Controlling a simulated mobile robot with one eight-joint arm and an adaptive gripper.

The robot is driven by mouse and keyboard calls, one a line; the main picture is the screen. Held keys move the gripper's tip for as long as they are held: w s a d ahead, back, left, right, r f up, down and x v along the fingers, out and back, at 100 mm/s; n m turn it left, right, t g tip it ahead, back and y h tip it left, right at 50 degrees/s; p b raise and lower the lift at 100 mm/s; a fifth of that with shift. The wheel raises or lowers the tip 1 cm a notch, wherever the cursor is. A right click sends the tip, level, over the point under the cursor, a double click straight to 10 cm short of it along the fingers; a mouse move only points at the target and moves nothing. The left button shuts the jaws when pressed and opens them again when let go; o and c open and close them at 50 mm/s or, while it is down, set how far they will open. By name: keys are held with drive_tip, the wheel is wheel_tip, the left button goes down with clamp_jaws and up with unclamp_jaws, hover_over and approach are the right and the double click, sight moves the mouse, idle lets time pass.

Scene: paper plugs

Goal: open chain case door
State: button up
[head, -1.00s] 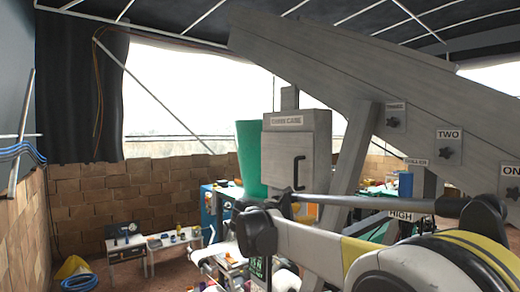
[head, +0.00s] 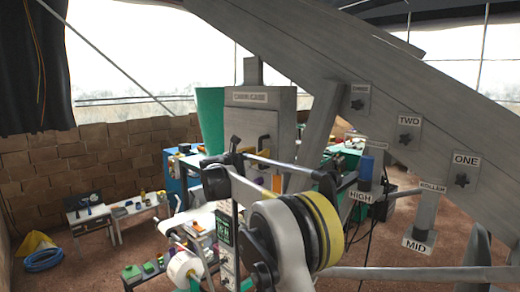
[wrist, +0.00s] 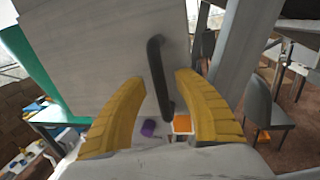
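The chain case (head: 278,105) is a grey box with a "CHAIN CASE" label, mounted below the sloping grey beam. Its door looks shut, though my arm hides part of its lower front in the head view. In the wrist view the grey door face (wrist: 95,45) fills the upper left and middle. A dark bar handle (wrist: 157,70) stands upright on it, slightly tilted. My gripper (wrist: 159,82) has its two yellow fingers spread, one on each side of the handle. The fingers appear apart from the handle.
The sloping beam (head: 330,70) with numbered knobs runs above and right of the case. A grey support leg (head: 317,130) stands just right of it. A green panel (head: 210,118) is on its left. Low tables (head: 140,206) stand at the far left.

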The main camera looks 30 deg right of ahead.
drive_tip(key=shift+w+d, duration=0.25)
drive_tip(key=shift+d, duration=0.2)
drive_tip(key=shift+a, duration=0.1)
clamp_jaws()
